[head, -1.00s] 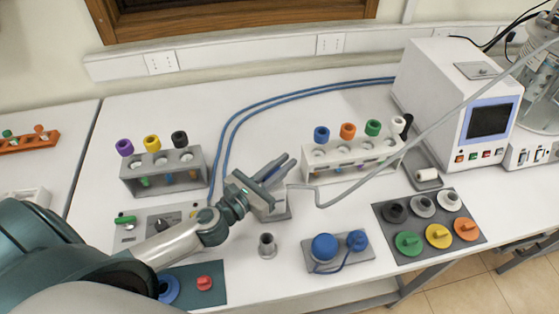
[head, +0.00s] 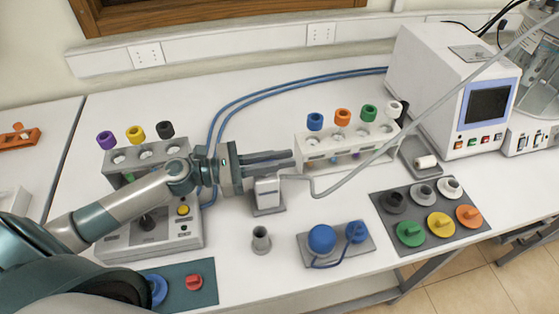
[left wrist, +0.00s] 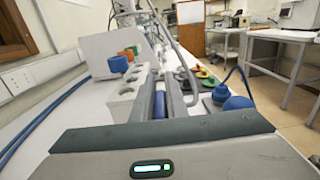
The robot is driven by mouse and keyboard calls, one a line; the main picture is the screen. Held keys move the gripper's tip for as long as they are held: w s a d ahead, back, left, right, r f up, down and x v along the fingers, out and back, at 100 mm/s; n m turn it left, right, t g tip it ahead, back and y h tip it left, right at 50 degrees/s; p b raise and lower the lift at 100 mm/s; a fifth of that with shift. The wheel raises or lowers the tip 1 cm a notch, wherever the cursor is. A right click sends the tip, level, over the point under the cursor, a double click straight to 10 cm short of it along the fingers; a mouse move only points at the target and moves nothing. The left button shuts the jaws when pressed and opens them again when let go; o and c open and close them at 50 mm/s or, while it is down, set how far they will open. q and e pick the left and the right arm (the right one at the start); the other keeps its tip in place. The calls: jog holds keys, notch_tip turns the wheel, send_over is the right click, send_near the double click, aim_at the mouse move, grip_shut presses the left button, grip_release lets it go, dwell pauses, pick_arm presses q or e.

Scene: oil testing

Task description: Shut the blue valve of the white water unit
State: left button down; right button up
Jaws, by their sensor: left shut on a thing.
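The white water unit (head: 267,193) is a small white block on a grey base near the table's middle, with a thin grey tube leaving its top right. My left gripper (head: 290,160) lies level just above it, its fingers pointing right. In the left wrist view the gripper's fingers (left wrist: 163,104) are shut on the blue valve (left wrist: 160,104), whose blue body shows between them. In the head view the fingers hide the valve. Its turned position cannot be told. My right gripper is not in view.
A white rack (head: 325,150) with colored-cap tubes stands just right of the fingers. A grey rack (head: 117,163) and a control box (head: 185,235) are at left. A grey cup (head: 261,238), blue-capped plate (head: 345,258) and knob board (head: 385,225) are in front.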

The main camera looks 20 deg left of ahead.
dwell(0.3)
pick_arm(q)
jog(key=c, duration=1.8)
grip_release()
jog(key=shift+w, duration=0.1)
jog(key=shift+o, duration=0.2)
jog(key=shift+a+f, duration=0.1)
jog(key=shift+s+a+f+b, duration=0.1)
jog(key=shift+s+a+b, duration=0.25)
jog(key=shift+s+b, duration=0.05)
jog(key=b+v, duration=0.5)
jog(key=v, duration=1.1)
jog(key=shift+b, duration=0.4)
jog(key=shift+a+r, duration=0.1)
jog(key=shift+r, duration=0.2)
